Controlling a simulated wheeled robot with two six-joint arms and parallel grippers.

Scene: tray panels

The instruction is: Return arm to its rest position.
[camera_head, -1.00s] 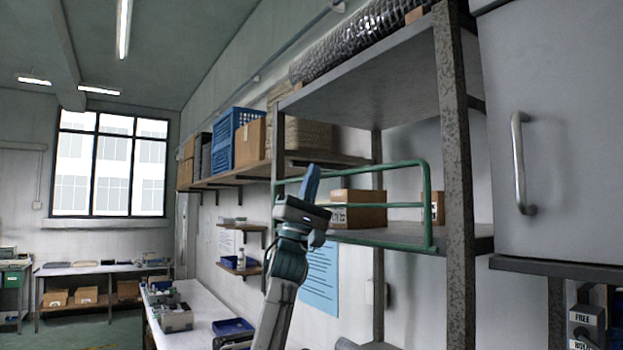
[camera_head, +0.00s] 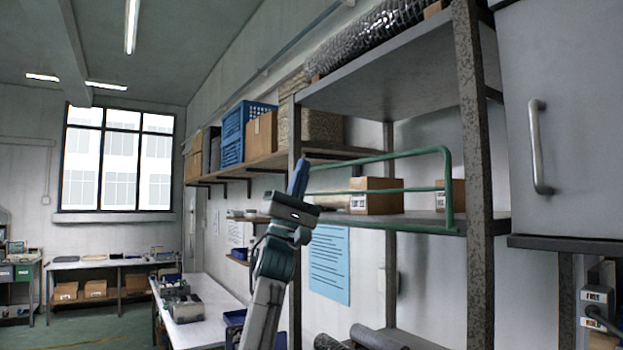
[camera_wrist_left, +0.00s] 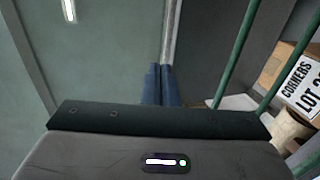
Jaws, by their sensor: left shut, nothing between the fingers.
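My left gripper (camera_head: 299,178) is raised in front of the shelf rack, with its blue fingers pointing up. The fingers are shut with nothing between them. In the left wrist view the two blue fingers (camera_wrist_left: 161,84) lie side by side, against the ceiling and wall behind. The gripper appears just left of the green rail (camera_head: 447,190) in the head view, apart from it as far as I can tell. My right gripper is not in view.
A cardboard box (camera_head: 376,196) stands on the rack shelf behind the green rail; its label shows in the left wrist view (camera_wrist_left: 300,84). A grey cabinet (camera_head: 570,130) is at right. A long white table (camera_head: 203,318) stands at lower left. Floor at far left looks clear.

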